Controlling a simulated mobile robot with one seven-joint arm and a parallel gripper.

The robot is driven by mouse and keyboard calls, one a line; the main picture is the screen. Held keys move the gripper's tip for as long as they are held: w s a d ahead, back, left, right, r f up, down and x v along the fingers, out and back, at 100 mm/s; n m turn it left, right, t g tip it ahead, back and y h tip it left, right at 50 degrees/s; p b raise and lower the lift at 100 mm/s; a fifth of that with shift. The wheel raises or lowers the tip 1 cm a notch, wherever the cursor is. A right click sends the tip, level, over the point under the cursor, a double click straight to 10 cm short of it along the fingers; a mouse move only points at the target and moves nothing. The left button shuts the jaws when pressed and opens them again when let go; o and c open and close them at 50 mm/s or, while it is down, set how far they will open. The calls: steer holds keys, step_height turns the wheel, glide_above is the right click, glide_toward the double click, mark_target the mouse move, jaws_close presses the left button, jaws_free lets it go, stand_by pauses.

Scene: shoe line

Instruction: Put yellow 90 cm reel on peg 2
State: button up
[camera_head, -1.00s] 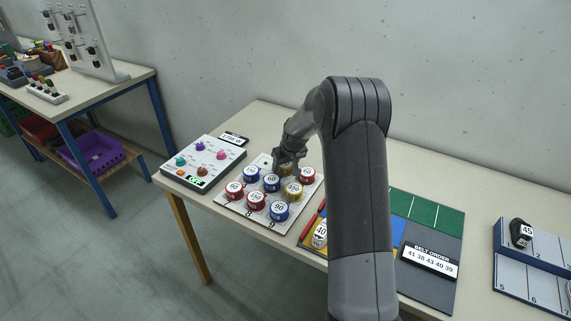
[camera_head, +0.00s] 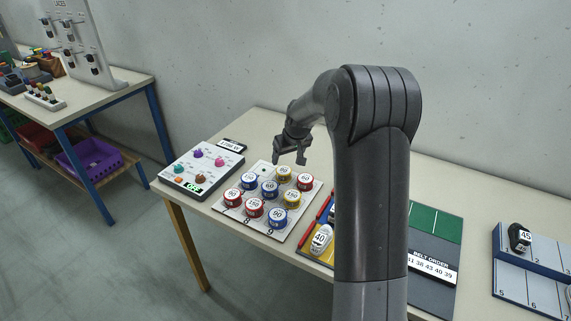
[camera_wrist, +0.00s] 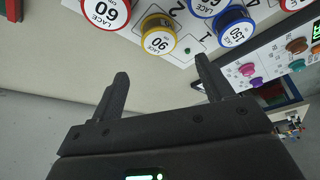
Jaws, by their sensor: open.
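The yellow 90 reel (camera_head: 284,173) stands upright in the back row of the white reel board (camera_head: 238,218), between a bare peg and a red 60 reel (camera_head: 305,182). In the wrist view the yellow reel (camera_wrist: 158,38) shows its 90 label, with the printed 2 beside it; the bare peg (camera_wrist: 187,50) is by the printed 1. I cannot tell how fully it is seated. My gripper (camera_head: 291,160) is open and empty, above and behind the board. In the wrist view my gripper (camera_wrist: 162,70) has its fingers wide apart, clear of the reel.
Other blue, red and yellow reels fill the board's nearer rows. A control panel (camera_head: 203,165) with coloured knobs lies to the left. A shoe marked 40 (camera_head: 321,239) and a belt order board (camera_head: 432,262) lie to the right. The table behind the board is clear.

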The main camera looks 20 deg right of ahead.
steer(key=s+a+r, duration=0.3)
steer(key=s+r, duration=0.5)
steer(key=s, duration=0.1)
steer(key=s+a+r, duration=0.2)
steer(key=s+r, duration=0.6)
steer(key=s, duration=0.2)
steer(key=s+a+m+t, duration=0.1)
steer(key=s+a+m, duration=0.1)
steer(key=s, duration=2)
steer(key=shift+s+a+h, duration=0.2)
steer(key=shift+s+h, duration=0.1)
steer(key=shift+h, duration=0.1)
